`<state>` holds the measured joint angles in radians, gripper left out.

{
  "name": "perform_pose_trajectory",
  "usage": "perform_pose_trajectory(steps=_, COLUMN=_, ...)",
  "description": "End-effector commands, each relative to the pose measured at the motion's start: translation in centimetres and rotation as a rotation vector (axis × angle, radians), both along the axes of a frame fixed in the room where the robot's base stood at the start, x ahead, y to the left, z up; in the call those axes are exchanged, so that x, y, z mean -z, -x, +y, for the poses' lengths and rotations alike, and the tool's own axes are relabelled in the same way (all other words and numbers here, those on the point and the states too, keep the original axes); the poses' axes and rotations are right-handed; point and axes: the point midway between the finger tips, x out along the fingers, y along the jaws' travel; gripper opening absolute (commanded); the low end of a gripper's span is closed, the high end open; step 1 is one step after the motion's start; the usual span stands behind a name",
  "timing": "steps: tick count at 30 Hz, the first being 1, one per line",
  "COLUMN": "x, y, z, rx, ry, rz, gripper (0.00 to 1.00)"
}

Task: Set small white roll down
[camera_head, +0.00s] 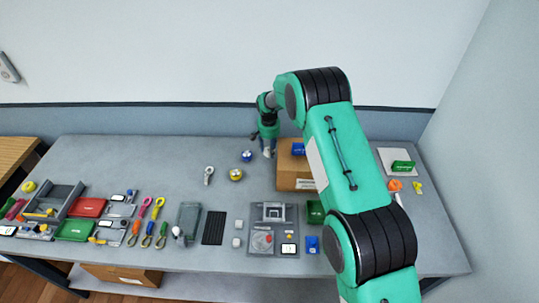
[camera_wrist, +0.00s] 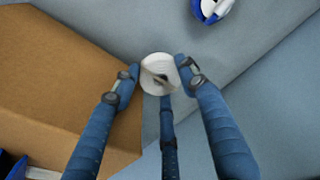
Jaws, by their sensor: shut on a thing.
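The small white roll (camera_wrist: 159,73) is held between the fingertips of my gripper (camera_wrist: 158,78) in the wrist view. Its round end with a dark centre faces the camera. In the head view my gripper (camera_head: 268,149) points down over the back of the grey table, just left of the cardboard box, and the roll is too small there to make out clearly. I cannot tell whether the roll touches the table.
The cardboard box (camera_head: 287,170) stands close beside my gripper and fills the left of the wrist view (camera_wrist: 60,70). A blue-and-white item (camera_head: 247,156) and a yellow-and-blue one (camera_head: 236,174) lie to the left. The table's back left (camera_head: 130,160) is clear.

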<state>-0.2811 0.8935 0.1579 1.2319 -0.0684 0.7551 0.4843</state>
Motion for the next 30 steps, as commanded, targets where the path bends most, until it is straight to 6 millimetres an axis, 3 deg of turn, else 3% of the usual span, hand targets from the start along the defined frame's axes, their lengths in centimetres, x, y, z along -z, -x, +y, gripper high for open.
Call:
perform_pose_trajectory(steps=12, x=3.6, y=0.0, z=0.0, rx=0.0, ry=0.0, rz=0.001, gripper=0.17)
perform_pose_trajectory(steps=26, x=4.1, y=0.0, z=0.0, rx=0.0, ry=0.0, rz=0.0, gripper=0.17)
perform_pose_trajectory(steps=27, x=4.2, y=0.0, z=0.0, rx=0.0, ry=0.0, rz=0.0, gripper=0.44)
perform_pose_trajectory(steps=30, x=4.1, y=0.0, z=0.0, rx=0.0, ry=0.0, rz=0.0, gripper=0.61)
